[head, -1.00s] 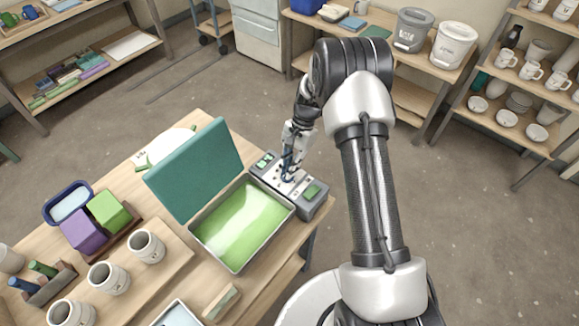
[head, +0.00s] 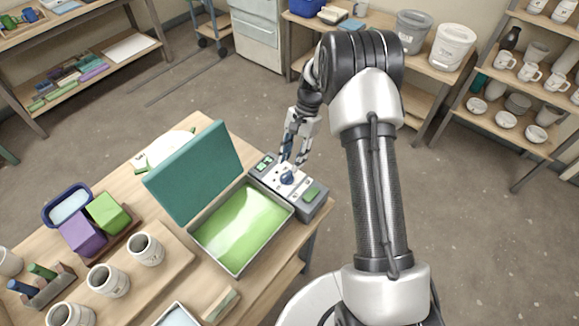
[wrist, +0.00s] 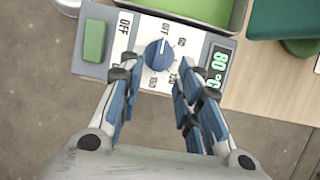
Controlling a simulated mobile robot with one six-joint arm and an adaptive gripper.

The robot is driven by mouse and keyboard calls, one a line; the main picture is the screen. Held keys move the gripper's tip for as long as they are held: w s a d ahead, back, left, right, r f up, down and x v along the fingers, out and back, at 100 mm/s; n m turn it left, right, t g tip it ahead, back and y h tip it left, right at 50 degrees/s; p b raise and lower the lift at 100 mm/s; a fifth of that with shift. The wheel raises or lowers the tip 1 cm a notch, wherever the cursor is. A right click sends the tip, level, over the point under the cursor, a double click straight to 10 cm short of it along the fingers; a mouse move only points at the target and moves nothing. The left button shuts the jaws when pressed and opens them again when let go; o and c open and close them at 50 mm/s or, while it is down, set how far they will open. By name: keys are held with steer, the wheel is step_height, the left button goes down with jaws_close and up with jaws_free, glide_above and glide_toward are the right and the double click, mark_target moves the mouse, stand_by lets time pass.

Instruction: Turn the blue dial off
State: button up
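The blue dial (wrist: 158,55) sits on the pale panel of a grey control box; it also shows in the head view (head: 286,178). A display (wrist: 217,68) on the box reads about 80 °C in green. My gripper (wrist: 158,78) is open, one finger on each side below the dial in the wrist view. In the head view my gripper (head: 294,158) is just above and behind the dial, apparently clear of it. Nothing is between the fingers.
A tray of green glaze (head: 240,228) lies beside the box, with a raised teal lid (head: 195,172). A green button (wrist: 94,41) is on the box's other end. Mugs (head: 108,278) and coloured blocks (head: 108,212) stand farther left on the table. Open floor lies behind the box.

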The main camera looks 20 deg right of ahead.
steer(key=v, duration=0.7)
steer(key=shift+r, duration=0.1)
